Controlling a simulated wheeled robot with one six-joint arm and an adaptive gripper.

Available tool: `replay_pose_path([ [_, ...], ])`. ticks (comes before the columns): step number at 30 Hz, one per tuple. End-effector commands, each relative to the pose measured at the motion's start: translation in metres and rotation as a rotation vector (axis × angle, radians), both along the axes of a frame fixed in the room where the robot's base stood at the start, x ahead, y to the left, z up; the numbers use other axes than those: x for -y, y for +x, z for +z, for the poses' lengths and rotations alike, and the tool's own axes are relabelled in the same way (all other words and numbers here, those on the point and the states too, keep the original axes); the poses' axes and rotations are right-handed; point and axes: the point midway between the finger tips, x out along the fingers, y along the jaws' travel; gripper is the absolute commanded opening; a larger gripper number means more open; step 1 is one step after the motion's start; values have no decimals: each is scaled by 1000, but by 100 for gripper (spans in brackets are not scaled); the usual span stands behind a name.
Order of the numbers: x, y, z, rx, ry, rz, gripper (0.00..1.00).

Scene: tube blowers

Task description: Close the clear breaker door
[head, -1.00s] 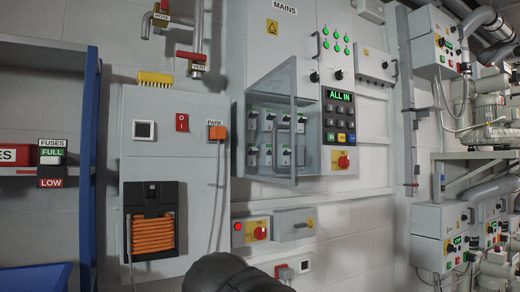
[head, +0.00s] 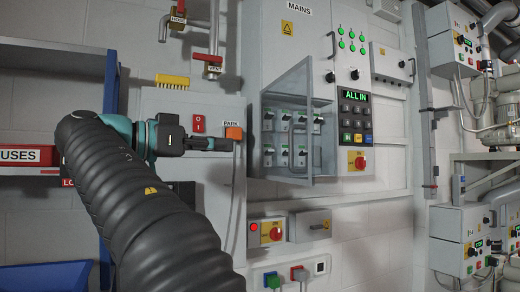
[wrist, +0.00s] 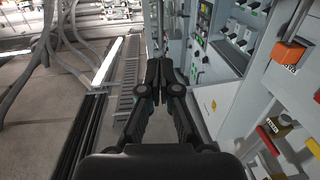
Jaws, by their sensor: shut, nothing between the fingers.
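The clear breaker door (head: 291,120) stands ajar in the head view, swung out from the grey mains cabinet. Its left side appears hinged and its free edge is at the right, with a handle near that edge. Rows of breakers (head: 268,150) show behind and through it. My gripper (head: 228,144) is left of the door, apart from it, pointing right in front of the orange PARK block. In the wrist view my gripper's fingers (wrist: 158,68) are together and empty. Breakers (wrist: 238,38) show to their right there; the door's outline is hard to make out.
Blue shelving (head: 110,100) stands at the left.

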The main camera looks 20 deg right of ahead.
Motion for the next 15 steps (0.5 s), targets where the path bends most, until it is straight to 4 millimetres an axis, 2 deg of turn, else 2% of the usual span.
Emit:
replay_pose_path([
  [5, 22, 1, 0, 4, 1, -5, 0],
  [15, 84, 10, -1, 0, 0, -5, 0],
])
